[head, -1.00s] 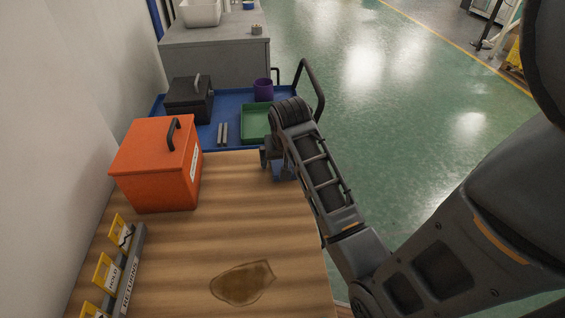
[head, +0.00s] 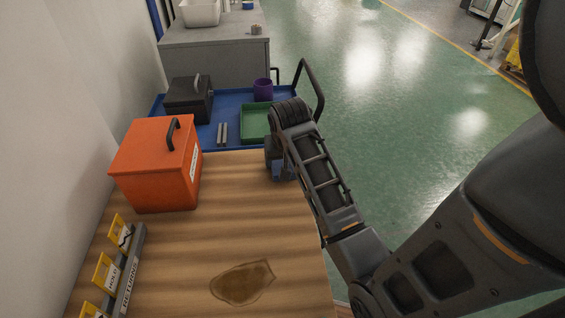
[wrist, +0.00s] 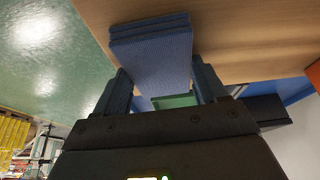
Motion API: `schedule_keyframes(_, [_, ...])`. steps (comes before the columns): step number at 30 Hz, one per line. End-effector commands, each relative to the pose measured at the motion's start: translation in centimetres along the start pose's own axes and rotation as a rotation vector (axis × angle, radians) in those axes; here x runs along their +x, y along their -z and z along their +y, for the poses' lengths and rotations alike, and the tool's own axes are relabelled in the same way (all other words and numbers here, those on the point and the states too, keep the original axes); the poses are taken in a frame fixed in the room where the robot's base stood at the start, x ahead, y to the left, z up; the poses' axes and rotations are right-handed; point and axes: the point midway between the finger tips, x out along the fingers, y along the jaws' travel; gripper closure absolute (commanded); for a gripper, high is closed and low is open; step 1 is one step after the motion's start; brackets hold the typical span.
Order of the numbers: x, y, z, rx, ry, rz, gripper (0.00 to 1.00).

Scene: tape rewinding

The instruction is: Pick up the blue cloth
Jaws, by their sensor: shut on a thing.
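The blue cloth (wrist: 152,52) is a folded, layered pad with a fine texture, seen in the wrist view against the wooden tabletop. My gripper (wrist: 161,78) is shut on it, one finger on each side. In the head view my gripper (head: 278,167) is at the far right edge of the wooden table, and the arm and wrist mostly hide the cloth. I cannot tell whether the cloth still touches the table.
An orange box (head: 155,172) with a black handle stands left on the wooden table (head: 220,228). A brown spill (head: 243,283) lies near the front. Beyond is a blue surface with a green tray (head: 256,122), purple cup (head: 263,88) and black box (head: 187,103).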

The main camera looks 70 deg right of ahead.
Motion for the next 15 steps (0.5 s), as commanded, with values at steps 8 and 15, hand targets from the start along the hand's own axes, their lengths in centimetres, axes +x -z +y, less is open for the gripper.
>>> schedule_keyframes(8, [-0.8, 0.4, 0.0, 0.000, 0.000, 0.002, 0.58])
schedule_keyframes(15, [-4.2, 1.9, 0.9, 0.006, 0.000, 0.004, 0.58])
